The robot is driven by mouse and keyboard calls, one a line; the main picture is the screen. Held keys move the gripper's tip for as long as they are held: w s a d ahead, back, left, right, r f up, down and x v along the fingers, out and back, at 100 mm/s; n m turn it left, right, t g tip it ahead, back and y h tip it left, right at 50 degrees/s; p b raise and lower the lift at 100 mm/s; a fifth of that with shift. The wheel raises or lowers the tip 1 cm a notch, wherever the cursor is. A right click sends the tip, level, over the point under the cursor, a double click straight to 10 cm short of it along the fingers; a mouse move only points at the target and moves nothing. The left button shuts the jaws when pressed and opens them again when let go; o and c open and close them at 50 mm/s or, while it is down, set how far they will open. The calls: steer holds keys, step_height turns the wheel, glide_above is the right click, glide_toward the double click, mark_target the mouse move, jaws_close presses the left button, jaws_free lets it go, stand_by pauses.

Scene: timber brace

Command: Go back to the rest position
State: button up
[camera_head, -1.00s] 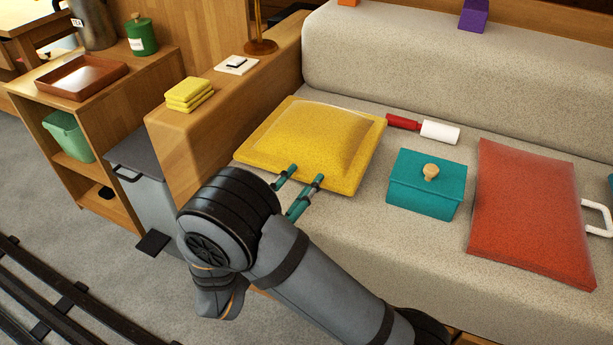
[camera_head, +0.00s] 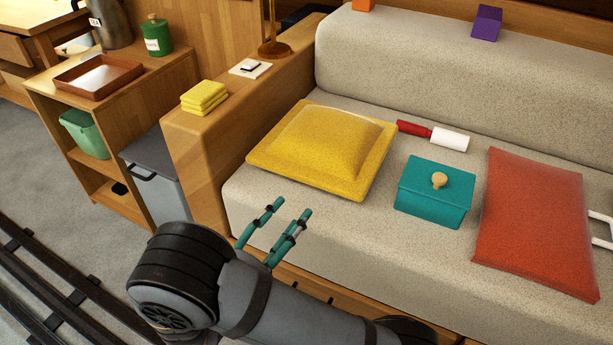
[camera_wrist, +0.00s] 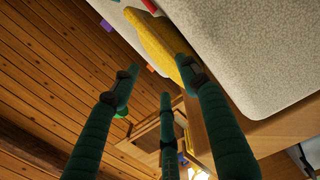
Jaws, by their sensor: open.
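My gripper (camera_head: 272,232) has teal fingers with dark bands. It is open and empty, in front of the sofa's front edge in the head view. Its fingers fill the lower part of the wrist view (camera_wrist: 155,105), spread apart with nothing between them. My arm runs along the bottom of the head view. The yellow cushion (camera_head: 325,148) lies flat on the sofa seat, beyond the fingertips and apart from them. It shows tilted at the top of the wrist view (camera_wrist: 160,45).
On the sofa seat lie a red-and-white roller (camera_head: 434,134), a teal lidded box (camera_head: 434,192) and a red cushion (camera_head: 533,220). Folded yellow cloths (camera_head: 204,97) lie on the wooden armrest (camera_head: 205,138). A shelf unit and a grey bin stand left.

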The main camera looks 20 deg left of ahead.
mark_target(317, 183)
steer(key=b+x, duration=0.3)
steer(key=x, duration=0.9)
steer(key=shift+f, duration=0.15)
steer(key=shift+r, duration=0.2)
stand_by(0.6)
